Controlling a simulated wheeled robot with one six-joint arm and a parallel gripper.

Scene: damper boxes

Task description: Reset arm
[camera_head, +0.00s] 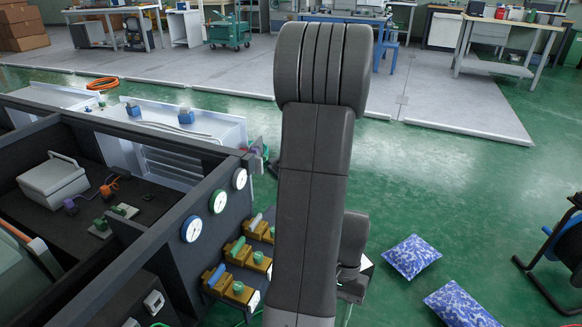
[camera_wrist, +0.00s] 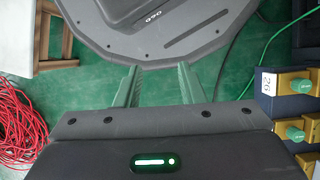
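My arm stands upright in the middle of the head view and hides part of the floor and panel behind it. My gripper is not visible in the head view. In the wrist view my gripper (camera_wrist: 158,72) points down with its two green fingers apart and nothing between them. Brass-coloured damper boxes (camera_head: 239,251) with green and blue knobs sit on the panel left of my arm. Some also show at the right edge of the wrist view (camera_wrist: 293,86), apart from my gripper.
A dark panel with round gauges (camera_head: 218,201) and an open dark bay stands at the left. Two blue patterned cushions (camera_head: 411,256) lie on the green floor at the right, near a cable reel (camera_head: 562,255). In the wrist view red cable (camera_wrist: 20,125) lies at the left.

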